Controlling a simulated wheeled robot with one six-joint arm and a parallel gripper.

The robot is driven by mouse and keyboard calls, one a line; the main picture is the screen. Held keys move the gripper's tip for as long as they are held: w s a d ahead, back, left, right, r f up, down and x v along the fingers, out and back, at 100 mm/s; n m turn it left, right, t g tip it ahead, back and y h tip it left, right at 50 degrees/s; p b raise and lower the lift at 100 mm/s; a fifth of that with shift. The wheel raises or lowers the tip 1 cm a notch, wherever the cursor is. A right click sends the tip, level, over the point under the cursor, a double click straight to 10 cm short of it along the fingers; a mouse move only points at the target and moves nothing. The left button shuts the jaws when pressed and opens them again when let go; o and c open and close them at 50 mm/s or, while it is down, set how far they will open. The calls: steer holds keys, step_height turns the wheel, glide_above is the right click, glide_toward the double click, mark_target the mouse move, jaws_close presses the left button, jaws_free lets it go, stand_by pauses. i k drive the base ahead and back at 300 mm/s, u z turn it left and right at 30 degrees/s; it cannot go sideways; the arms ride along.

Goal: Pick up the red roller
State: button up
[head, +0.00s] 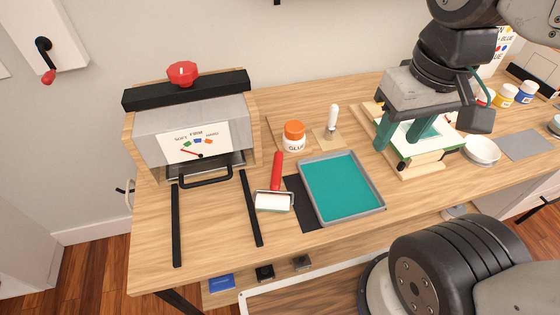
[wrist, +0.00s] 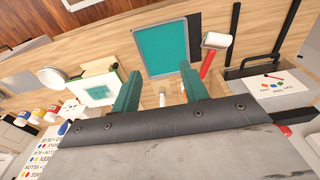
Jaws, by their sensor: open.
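The red roller lies on the wooden bench, its red handle (head: 277,170) pointing to the back and its white roller head (head: 273,201) toward the front, left of the teal tray (head: 342,187). In the wrist view the roller's red handle (wrist: 207,64) and white head (wrist: 216,40) show beyond the fingers, right of the tray. My gripper (head: 402,138) is open and empty, in the air over the right part of the bench, well right of the roller. In the wrist view its two teal fingers (wrist: 160,92) stand apart with nothing between them.
A grey press box (head: 190,122) with black rails stands left of the roller. A glue jar (head: 294,138) with an orange lid stands just behind the handle. A white-handled tool (head: 333,118) stands further back. A white bowl (head: 482,150) and paint jars (head: 526,92) are right.

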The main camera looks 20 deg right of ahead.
mark_target(265, 202)
steer(key=k, duration=1)
steer(key=u, duration=1.2)
steer(key=i, duration=0.65)
steer(key=z, duration=1.2)
